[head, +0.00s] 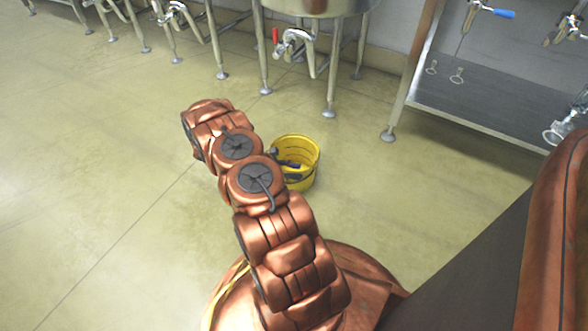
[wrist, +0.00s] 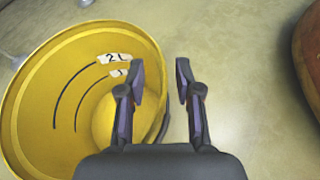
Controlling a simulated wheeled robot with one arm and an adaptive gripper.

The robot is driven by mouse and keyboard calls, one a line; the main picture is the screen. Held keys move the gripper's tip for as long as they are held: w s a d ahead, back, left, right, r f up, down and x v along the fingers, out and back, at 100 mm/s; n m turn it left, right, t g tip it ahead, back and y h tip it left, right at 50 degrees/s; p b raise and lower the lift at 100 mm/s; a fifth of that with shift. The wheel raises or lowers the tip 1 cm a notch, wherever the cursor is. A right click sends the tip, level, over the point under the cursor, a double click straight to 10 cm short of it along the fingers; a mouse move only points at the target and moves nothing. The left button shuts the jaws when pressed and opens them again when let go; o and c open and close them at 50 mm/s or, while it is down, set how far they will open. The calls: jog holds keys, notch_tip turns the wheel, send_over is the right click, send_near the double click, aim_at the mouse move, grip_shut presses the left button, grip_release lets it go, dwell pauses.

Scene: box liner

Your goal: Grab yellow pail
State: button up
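The yellow pail (head: 306,174) stands upright on the floor, just right of my arm in the head view, with its left side partly hidden by my arm. In the wrist view the pail (wrist: 40,100) fills the left side; I see its empty inside with dark curved marks and white number labels. My gripper (wrist: 160,75) is open. Its left finger lies over the pail's opening and its right finger is over the floor outside, with the right part of the rim between or just below them. I cannot tell whether they touch.
Steel tanks on legs (head: 305,8) with valves stand behind the pail. A steel rack with a dark shelf (head: 490,92) is at the upper right. The pale floor (head: 90,130) to the left is clear.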

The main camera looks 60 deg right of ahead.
grip_shut()
dwell(0.6)
